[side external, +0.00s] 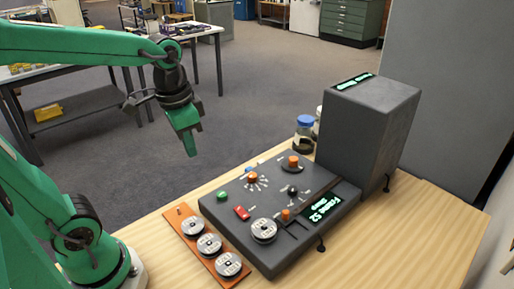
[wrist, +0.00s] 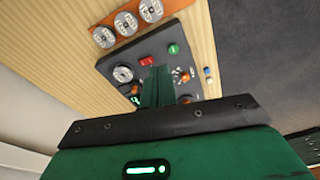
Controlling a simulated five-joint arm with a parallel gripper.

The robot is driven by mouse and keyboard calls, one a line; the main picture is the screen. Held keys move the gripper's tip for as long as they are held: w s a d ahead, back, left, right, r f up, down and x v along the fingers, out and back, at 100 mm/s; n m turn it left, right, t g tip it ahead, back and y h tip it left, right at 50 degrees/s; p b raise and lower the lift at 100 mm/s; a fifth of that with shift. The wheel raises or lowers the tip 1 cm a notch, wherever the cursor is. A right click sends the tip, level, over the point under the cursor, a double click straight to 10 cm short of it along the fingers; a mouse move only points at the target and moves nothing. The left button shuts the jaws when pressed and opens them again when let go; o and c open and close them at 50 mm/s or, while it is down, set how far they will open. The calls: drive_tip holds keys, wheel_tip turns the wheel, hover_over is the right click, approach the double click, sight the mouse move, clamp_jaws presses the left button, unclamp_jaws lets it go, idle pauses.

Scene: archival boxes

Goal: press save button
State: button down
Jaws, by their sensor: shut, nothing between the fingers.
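A dark control panel (side external: 225,205) lies on the wooden table. A green round button (side external: 209,216) sits near its left corner, and a red rectangular button (side external: 242,213) beside it. In the wrist view the green button (wrist: 173,48) and red button (wrist: 147,61) show beyond my fingers. I cannot read which control is the save button. Orange knobs (side external: 252,178) and a small orange piece (side external: 286,214) are also on the panel. My gripper (side external: 190,150) is shut and empty, pointing down, above and apart from the panel. In the wrist view its fingers (wrist: 157,85) hide part of the panel.
An orange strip (side external: 181,213) with three metal reels lies in front of the panel. A lit display (side external: 322,207) reads "Frame 52" with a line below. A tall grey box (side external: 365,125) stands behind right, with a blue-lidded jar (side external: 304,133) beside it. The table's right side is clear.

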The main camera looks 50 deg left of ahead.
drive_tip(key=w+f+m+g, duration=0.1)
drive_tip(key=w+g, duration=0.1)
drive_tip(key=m+g, duration=0.4)
drive_tip(key=g, duration=0.3)
hover_over(224, 193)
wheel_tip(224, 193, down, 7)
drive_tip(key=shift+r+h, duration=0.2)
drive_tip(key=shift+h, duration=0.1)
drive_tip(key=shift+a, duration=0.1)
drive_tip(key=shift+f, duration=0.2)
drive_tip(key=shift+f, duration=4.2)
drive_tip(key=shift+f, duration=0.85)
drive_tip(key=shift+r, duration=0.85)
